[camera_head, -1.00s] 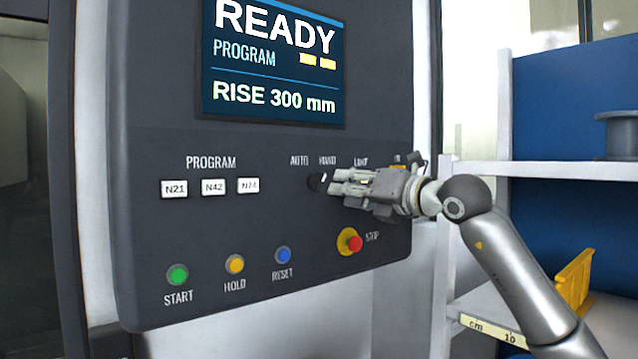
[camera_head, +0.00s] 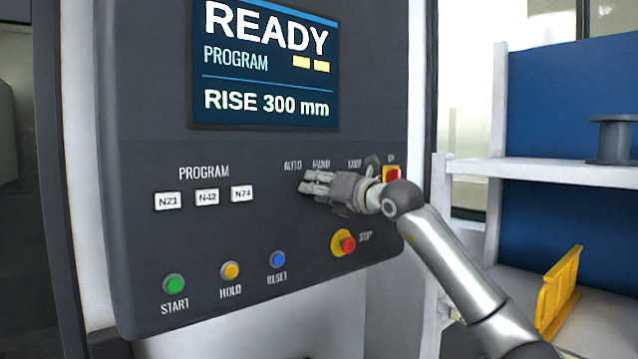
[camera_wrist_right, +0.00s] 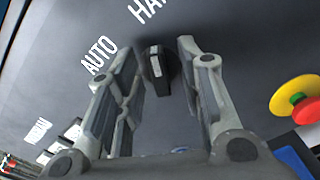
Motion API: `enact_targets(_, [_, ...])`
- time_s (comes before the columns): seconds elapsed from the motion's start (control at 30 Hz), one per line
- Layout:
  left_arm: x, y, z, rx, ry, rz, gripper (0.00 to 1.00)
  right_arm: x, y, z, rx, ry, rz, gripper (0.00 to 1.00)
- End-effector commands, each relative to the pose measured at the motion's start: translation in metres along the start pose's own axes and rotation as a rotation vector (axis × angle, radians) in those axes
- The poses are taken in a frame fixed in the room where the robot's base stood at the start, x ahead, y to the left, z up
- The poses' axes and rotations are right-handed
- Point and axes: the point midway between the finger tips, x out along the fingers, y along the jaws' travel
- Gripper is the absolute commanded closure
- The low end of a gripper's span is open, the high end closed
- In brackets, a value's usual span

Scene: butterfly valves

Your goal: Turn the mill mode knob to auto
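The mode knob (camera_wrist_right: 156,68) is black with a white mark and shows in the right wrist view between the two fingers of my right gripper (camera_wrist_right: 160,62). A gap shows on each side of the knob there, wider on the left. The AUTO label (camera_wrist_right: 100,55) is to the left of the knob and part of the HAND label (camera_wrist_right: 148,8) is above it. In the head view my right gripper (camera_head: 312,183) is at the panel (camera_head: 130,245) under these labels and hides the knob. My left gripper is not in view.
A red and yellow STOP button (camera_head: 346,244) sits below the gripper. START (camera_head: 174,284), HOLD (camera_head: 230,271) and RESET (camera_head: 278,260) buttons line the lower panel. The display (camera_head: 265,65) reads READY. White shelving (camera_head: 560,174) stands at the right.

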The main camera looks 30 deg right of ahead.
Motion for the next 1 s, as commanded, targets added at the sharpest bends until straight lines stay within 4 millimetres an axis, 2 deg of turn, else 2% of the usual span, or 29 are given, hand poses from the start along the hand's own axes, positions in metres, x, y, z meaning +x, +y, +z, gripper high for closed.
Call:
enact_targets(0.2, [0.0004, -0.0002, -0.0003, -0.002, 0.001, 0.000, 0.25, 0.0000, 0.0000, -0.0003, 0.000, 0.000, 0.000, 0.66])
enact_targets(0.47, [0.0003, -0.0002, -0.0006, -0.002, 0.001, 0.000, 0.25, -0.0002, 0.0000, -0.0003, 0.000, 0.000, 0.000, 1.00])
enact_targets(0.77, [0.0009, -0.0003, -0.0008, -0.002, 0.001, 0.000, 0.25, -0.0002, -0.0003, -0.0005, -0.016, 0.001, 0.000, 1.00])
enact_targets(1.0, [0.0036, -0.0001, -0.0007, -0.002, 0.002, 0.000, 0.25, -0.0001, -0.0001, -0.0011, -0.113, 0.002, 0.000, 1.00])
